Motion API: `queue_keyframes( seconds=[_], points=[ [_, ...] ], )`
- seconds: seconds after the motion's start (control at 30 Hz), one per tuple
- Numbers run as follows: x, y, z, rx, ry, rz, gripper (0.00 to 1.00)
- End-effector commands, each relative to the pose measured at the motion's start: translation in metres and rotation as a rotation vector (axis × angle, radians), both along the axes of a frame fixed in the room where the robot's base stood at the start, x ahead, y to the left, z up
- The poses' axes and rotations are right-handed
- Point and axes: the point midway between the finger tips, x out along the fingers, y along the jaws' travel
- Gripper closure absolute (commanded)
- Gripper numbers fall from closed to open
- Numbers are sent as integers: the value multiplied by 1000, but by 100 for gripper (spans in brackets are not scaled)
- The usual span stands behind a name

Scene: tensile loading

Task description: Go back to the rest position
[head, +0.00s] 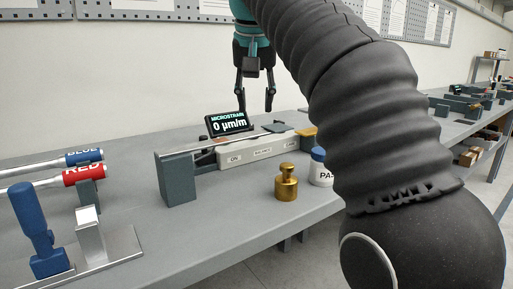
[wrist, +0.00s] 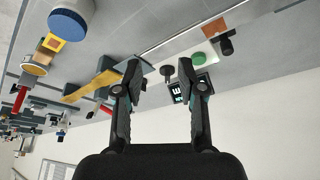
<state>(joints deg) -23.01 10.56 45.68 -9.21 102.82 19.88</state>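My gripper (head: 255,98) hangs fingers-down above the bench, behind and above the small display (head: 229,123), which reads "MICROSTRAIN 0 µm/m". In the wrist view my gripper (wrist: 160,75) shows its two fingers spread apart with nothing held between them. My dark ribbed arm crosses the right half of the head view and hides part of the bench. The loading rig, with a metal strip on grey blocks (head: 178,178) and a white labelled panel (head: 262,150), stands below my gripper, apart from it.
A brass weight (head: 286,183) and a blue-lidded white jar (head: 319,168) stand in front of the rig. Red (head: 84,175) and blue (head: 84,156) labelled handles and a blue upright tool (head: 39,232) are at left. Bare bench (head: 220,218) lies in front.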

Motion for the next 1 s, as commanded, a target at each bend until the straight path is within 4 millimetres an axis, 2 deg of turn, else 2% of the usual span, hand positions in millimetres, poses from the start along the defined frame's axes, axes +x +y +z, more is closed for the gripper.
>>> queue_keyframes(
  seconds=[0.33,0.53,0.77,1.0],
  points=[
    [-15,-25,-15,-1,-11,16,60],
    [-33,-51,-37,-4,-20,22,60],
    [-71,-89,-89,-4,-37,31,60],
    [-120,-120,-159,0,-56,34,60]
  ],
)
